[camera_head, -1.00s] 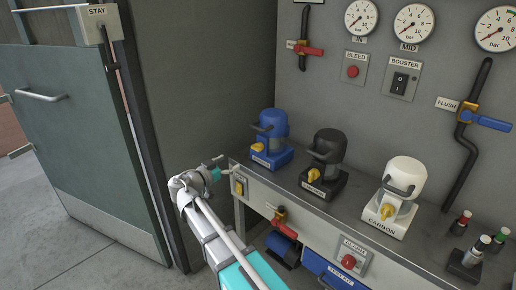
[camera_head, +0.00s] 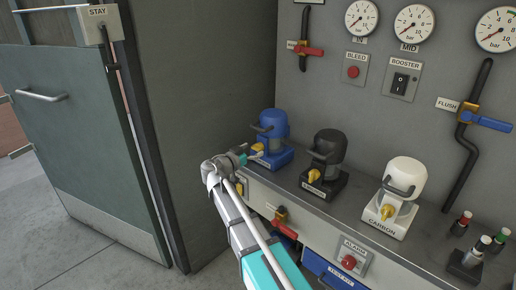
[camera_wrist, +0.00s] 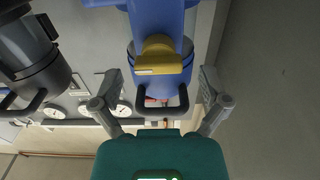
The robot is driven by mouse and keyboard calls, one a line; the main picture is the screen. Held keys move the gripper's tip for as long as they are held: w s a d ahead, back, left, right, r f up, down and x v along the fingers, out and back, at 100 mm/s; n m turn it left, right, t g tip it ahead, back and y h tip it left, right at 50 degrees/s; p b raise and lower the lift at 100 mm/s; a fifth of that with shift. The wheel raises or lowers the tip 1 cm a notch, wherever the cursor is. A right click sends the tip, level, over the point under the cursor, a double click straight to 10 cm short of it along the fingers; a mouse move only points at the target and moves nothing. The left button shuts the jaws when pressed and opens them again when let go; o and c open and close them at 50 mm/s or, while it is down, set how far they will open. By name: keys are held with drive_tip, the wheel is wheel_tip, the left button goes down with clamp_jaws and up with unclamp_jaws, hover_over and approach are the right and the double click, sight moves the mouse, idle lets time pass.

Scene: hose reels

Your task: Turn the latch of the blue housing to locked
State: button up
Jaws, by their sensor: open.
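The blue housing (camera_head: 274,124) stands on the left end of the bench, with a dark carry handle on its side. Its yellow latch (camera_head: 257,147) is low on the front, partly hidden by my gripper in the head view. My gripper (camera_head: 252,156) is right in front of this latch. In the wrist view, the blue housing (camera_wrist: 160,20) fills the top middle and the yellow latch (camera_wrist: 158,62) lies between the spread fingers of my gripper (camera_wrist: 160,76). The fingers are open, with gaps on both sides of the latch. I cannot tell its lock setting.
A black housing (camera_head: 327,150) and a white housing (camera_head: 405,180) marked CARBON stand to the right on the bench (camera_head: 345,206). The black housing (camera_wrist: 30,55) is left in the wrist view. A red-handled valve (camera_head: 284,229) and an alarm button (camera_head: 349,262) are on the bench front.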

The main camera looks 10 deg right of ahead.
drive_tip(key=shift+x, duration=1.1)
